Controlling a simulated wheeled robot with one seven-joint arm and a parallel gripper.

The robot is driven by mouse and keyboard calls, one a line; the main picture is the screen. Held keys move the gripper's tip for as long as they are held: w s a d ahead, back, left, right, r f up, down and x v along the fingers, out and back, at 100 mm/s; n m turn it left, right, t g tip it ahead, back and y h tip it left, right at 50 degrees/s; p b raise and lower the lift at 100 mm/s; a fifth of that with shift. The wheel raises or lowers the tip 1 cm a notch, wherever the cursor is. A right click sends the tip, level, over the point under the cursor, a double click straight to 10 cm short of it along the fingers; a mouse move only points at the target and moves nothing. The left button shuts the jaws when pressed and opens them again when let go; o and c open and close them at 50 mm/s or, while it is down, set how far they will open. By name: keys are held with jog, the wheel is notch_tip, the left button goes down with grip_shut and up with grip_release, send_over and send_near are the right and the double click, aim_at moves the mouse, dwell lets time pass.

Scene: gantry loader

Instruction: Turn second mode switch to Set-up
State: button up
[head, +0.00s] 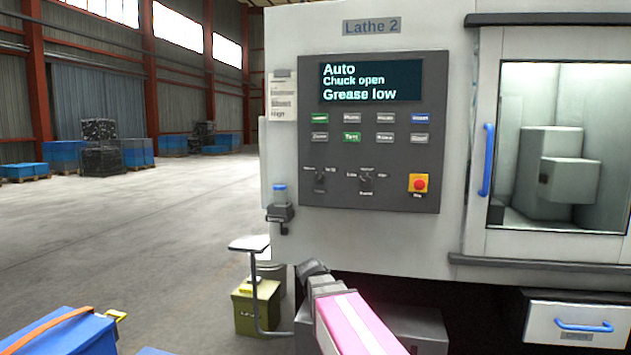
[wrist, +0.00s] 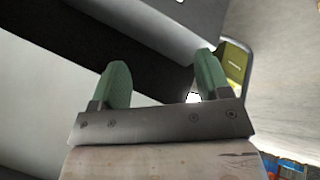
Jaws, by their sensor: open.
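The control panel (head: 438,120) of the machine marked Lathe 2 faces me in the head view. Low on it sit two dark rotary switches, a left one (head: 320,181) and a right one (head: 367,182). Small labels surround each; one by the left switch seems to read Set-up, but the pointer positions are too small to tell. The display (head: 370,81) reads Auto, Chuck open, Grease low. My gripper (wrist: 161,72) is open and empty in the wrist view, its green fingers apart. My arm is below the panel, clear of both switches.
A red emergency button (head: 419,184) sits right of the switches, with push buttons above. A stand with a pale top (head: 249,243) and a green box (head: 256,305) are below.

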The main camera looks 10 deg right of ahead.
jog(key=w+a+r+t+h, duration=0.1)
jog(key=w+r, duration=0.2)
jog(key=r, duration=0.3)
jog(key=w+a+r+n+t+h, duration=0.1)
jog(key=w+r+t, duration=0.15)
jog(key=r, duration=0.45)
jog(key=w+a+r+t+h, duration=0.1)
jog(key=w+a+r, duration=0.15)
jog(key=r, duration=0.35)
jog(key=t+h, duration=0.3)
send_near(317, 179)
jog(key=shift+n, duration=0.3)
jog(key=x, duration=0.9)
jog(key=c, duration=0.9)
